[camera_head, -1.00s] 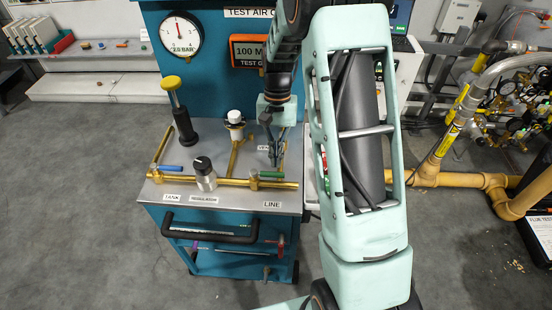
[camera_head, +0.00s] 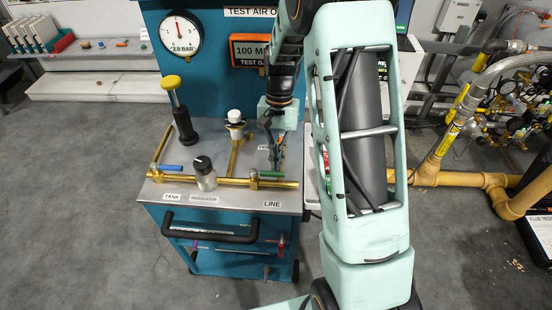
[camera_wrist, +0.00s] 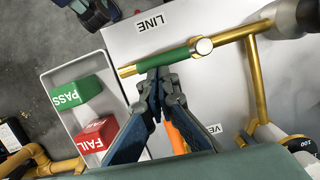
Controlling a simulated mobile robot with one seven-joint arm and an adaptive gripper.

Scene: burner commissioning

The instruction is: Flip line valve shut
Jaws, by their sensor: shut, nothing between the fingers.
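The line valve's green handle (camera_head: 271,174) lies along the brass pipe by the LINE label (camera_head: 272,204). In the wrist view the green handle (camera_wrist: 166,60) runs along the pipe, left of its round pale pivot (camera_wrist: 204,46). My gripper (camera_head: 274,166) is low over the bench beside the handle. In the wrist view my gripper (camera_wrist: 158,74) is shut and empty, its tips at the handle's near edge. I cannot tell whether they touch it.
An orange handle (camera_wrist: 178,138) shows behind my fingers near the VENT label (camera_wrist: 214,129). A tray (camera_wrist: 52,82) holds green PASS and red FAIL blocks. The blue tank handle (camera_head: 167,169), regulator knob (camera_head: 204,172) and black hand pump (camera_head: 184,125) stand to the left.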

